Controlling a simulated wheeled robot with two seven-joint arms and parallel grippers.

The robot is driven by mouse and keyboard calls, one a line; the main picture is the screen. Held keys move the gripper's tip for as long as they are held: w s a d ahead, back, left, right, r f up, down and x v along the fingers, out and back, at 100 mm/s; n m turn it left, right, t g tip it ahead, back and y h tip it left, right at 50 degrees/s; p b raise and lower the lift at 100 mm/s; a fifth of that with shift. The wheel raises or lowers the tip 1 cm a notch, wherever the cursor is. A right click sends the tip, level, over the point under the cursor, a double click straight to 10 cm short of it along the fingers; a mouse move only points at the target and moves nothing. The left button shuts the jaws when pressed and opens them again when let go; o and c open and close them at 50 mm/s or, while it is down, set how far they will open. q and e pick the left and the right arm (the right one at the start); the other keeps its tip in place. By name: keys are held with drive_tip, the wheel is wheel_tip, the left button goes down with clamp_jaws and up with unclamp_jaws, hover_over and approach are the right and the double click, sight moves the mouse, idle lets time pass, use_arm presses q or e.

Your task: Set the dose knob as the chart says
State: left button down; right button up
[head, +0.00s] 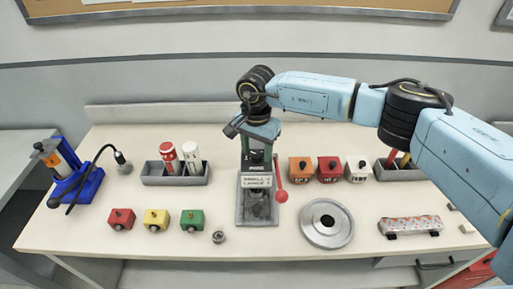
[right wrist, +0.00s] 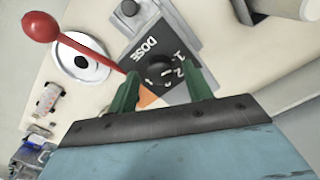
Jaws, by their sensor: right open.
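The dose knob (right wrist: 159,73) is black and round on a dark plate marked DOSE, with the numerals 1 and 2 beside it, in the right wrist view. Which mark it points at is hard to tell. My right gripper (right wrist: 163,88) is open, its green fingers on either side of the knob; contact cannot be told. In the head view the right gripper (head: 258,146) reaches down over the grey device (head: 257,213) at the table's middle, hiding the knob. My left gripper is out of view.
A red-balled lever (head: 282,196) stands at the device's right side. A round metal plate (head: 327,222) lies to the right. Coloured blocks, a grey tray (head: 176,179) with two cylinders, and a blue device (head: 72,178) are around. The front left of the table (head: 90,243) is clear.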

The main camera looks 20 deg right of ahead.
drive_tip(key=shift+f, duration=0.25)
drive_tip(key=c, duration=1)
